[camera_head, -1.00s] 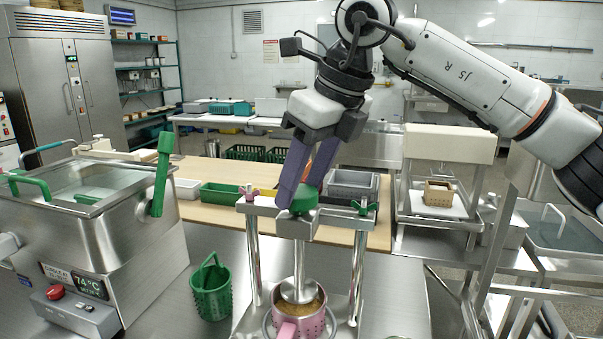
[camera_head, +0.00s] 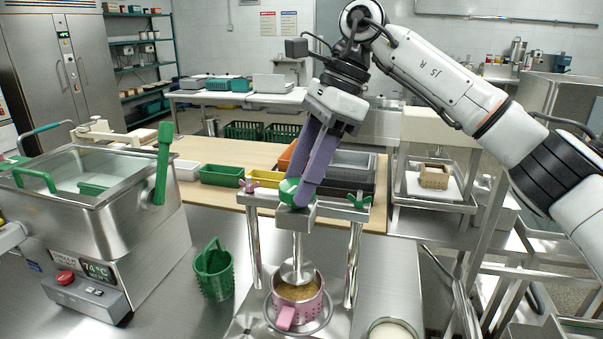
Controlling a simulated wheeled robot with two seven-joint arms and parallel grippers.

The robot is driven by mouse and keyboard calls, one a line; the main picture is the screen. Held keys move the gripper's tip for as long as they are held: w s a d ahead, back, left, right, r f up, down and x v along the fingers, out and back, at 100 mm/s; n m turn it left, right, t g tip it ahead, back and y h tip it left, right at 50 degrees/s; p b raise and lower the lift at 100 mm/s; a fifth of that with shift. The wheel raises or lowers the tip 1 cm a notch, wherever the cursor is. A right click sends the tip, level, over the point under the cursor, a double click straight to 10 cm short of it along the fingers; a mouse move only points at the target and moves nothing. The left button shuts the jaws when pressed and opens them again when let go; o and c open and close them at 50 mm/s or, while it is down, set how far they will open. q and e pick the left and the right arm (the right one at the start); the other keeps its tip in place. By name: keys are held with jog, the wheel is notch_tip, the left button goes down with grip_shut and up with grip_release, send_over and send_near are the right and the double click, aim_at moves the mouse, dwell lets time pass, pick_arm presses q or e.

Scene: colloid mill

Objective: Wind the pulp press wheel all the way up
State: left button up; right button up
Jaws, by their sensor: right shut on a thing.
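The pulp press wheel (camera_head: 288,188) is a green hand wheel on top of the metal press frame (camera_head: 263,199). My right gripper (camera_head: 286,195) comes down from above, its purple fingers shut on the wheel and hiding part of it. Below the crossbar, a screw leads down to the round press plate (camera_head: 297,273). The plate hangs at about the rim of the pink perforated basket (camera_head: 285,316), close above the brownish pulp (camera_head: 297,292). I cannot tell exactly how much gap there is. My left gripper is not in view.
A pink clamp knob (camera_head: 249,186) and a green one (camera_head: 359,201) sit on the crossbar ends. A green perforated basket (camera_head: 213,272) stands left of the press, and a bowl of white liquid (camera_head: 393,329) at front right. A steel vat (camera_head: 90,215) fills the left.

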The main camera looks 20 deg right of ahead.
jog(key=shift+w+n+g, duration=0.1)
jog(key=shift+n+g, duration=0.4)
jog(key=shift+n, duration=0.7)
jog(key=o, duration=1)
jog(key=shift+o, duration=0.2)
jog(key=v, duration=1)
jog(key=shift+r, duration=0.15)
